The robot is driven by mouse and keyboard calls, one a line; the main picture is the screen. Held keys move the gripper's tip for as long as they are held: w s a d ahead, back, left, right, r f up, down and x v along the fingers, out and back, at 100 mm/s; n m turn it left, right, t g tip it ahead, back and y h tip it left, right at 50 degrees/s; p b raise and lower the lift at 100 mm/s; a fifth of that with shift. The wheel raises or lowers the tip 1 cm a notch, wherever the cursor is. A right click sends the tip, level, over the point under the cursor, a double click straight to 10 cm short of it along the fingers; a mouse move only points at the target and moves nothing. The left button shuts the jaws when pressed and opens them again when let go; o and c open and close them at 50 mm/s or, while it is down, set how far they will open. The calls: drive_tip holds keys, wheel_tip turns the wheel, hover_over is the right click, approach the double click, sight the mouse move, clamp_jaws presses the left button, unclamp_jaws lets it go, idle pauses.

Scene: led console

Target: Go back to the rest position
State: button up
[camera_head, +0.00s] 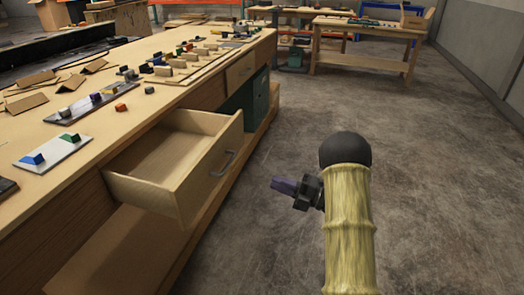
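My gripper (284,186) hangs over the concrete floor in the middle of the view, to the right of the workbench. Its dark purple fingers point left, toward the open drawer. The fingers overlap in this view, so I cannot tell whether they are open or shut. The wooden drawer (205,178) is pulled out of the bench and looks empty in the part that shows. Its metal handle (222,164) is apart from my gripper.
The long workbench (120,125) fills the left side. It carries a white plate with blue and green blocks (52,151) and several small parts. A green box (250,97) stands under it. Another wooden table (365,27) stands at the back. Floor (450,150) to the right is clear.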

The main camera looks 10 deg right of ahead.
drive_tip(key=w+r+m+t+h, duration=0.2)
drive_tip(key=w+m+t+h, duration=0.25)
drive_tip(key=m+h, duration=0.45)
drive_tip(key=s+a+f+m+g+h, duration=0.1)
drive_tip(key=s+m+g+h, duration=0.45)
drive_tip(key=s+m, duration=0.7)
drive_tip(key=s+a+f+m+g+h, duration=0.15)
drive_tip(key=s+m+g+h, duration=0.35)
drive_tip(key=s+m, duration=0.75)
wheel_tip(320, 180, up, 26)
drive_tip(key=s+n+y+p, duration=0.1)
drive_tip(key=s+n+p, duration=0.1)
drive_tip(key=p, duration=2.4)
drive_tip(key=shift+s+d+f+n+g, duration=0.2)
drive_tip(key=shift+s+d+n+g, duration=0.15)
drive_tip(key=shift+n, duration=0.45)
drive_tip(key=shift+s+d+y, duration=0.15)
drive_tip(key=shift+y, duration=0.1)
